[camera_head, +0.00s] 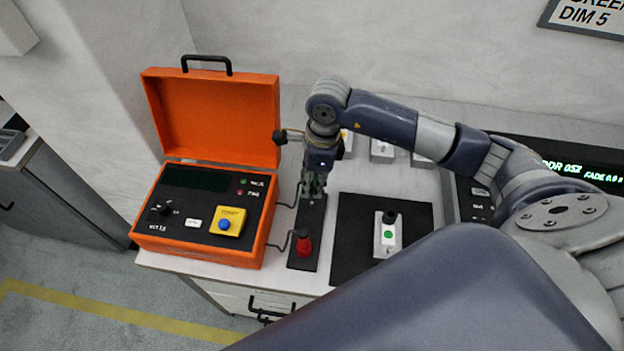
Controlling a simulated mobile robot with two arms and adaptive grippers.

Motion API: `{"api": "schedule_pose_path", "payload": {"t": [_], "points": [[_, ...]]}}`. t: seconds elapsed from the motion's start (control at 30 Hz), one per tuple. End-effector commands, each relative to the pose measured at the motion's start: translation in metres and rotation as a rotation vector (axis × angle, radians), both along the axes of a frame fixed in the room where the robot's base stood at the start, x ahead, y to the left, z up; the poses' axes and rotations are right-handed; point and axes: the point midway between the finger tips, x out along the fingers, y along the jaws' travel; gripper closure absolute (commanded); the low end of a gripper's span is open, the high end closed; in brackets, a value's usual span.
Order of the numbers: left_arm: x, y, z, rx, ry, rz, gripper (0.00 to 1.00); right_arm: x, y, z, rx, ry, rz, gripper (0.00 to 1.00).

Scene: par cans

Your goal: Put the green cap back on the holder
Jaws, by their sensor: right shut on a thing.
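My right gripper (313,188) points down over the far end of a narrow black strip (305,262), which may be the holder. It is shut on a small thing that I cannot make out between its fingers. No green cap shows clearly. A red cap-like piece (303,245) stands on the near end of the strip, apart from the gripper. A thin dark lead runs from the orange case to each end of the strip. My left gripper is not in view.
An open orange case (215,254) with a yellow, blue-buttoned block (228,221) stands left of the strip. To the right, a white box (387,246) with a green dot and black knob sits on a black mat (350,225). The table's front edge is close.

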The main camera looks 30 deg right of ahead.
Motion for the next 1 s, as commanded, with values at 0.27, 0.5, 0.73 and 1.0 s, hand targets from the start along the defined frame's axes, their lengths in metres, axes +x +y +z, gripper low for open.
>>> {"api": "schedule_pose_path", "payload": {"t": [0.27, 0.5, 0.73, 1.0], "points": [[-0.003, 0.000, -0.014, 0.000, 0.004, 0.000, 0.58, -0.001, 0.000, -0.022, 0.000, 0.001, 0.002, 0.99], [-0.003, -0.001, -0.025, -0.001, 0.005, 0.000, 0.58, 0.000, 0.000, -0.041, 0.000, 0.001, 0.002, 0.99], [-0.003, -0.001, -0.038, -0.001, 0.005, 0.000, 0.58, 0.000, 0.000, -0.055, 0.000, 0.000, 0.003, 0.99], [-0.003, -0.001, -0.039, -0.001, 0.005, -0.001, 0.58, 0.000, 0.000, -0.056, 0.000, 0.000, 0.003, 0.99]]}}
